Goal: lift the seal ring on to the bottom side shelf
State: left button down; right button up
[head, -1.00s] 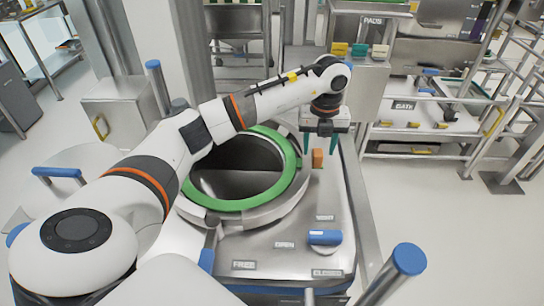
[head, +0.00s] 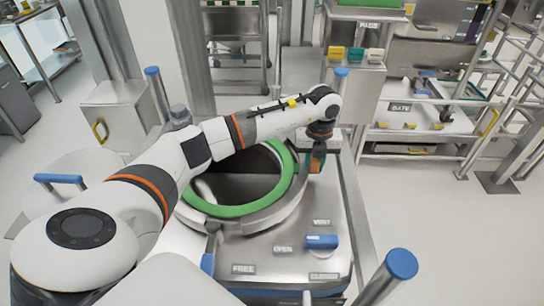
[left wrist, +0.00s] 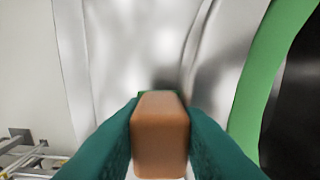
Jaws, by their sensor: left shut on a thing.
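The green seal ring (head: 224,211) lies around the dark round opening of the steel vessel. My arm covers part of it in the head view, and its edge shows at the right of the left wrist view (left wrist: 262,80). My left gripper (head: 315,163) is at the ring's right side, pointing down. Its teal fingers are shut on an orange block (left wrist: 160,135), which also shows in the head view (head: 315,167). A bit of green shows behind the block; I cannot tell whether it joins the ring. My right gripper is not in view.
A steel rack with low shelves (head: 405,150) stands at the right, near a GATE label. A blue handle (head: 321,241) lies on the vessel's deck. A blue-capped post (head: 401,263) stands at the front right. The floor (head: 430,215) at right is clear.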

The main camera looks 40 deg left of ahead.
pick_arm(q)
jog(key=shift+r, duration=0.1)
jog(key=shift+w+r, duration=0.1)
jog(key=shift+r, duration=0.25)
notch_tip(320, 180, up, 9)
jog(key=b, duration=0.3)
jog(key=shift+r, duration=0.2)
jog(key=shift+r, duration=0.45)
jog(key=shift+r+p, duration=1.25)
jog(key=shift+r, duration=0.2)
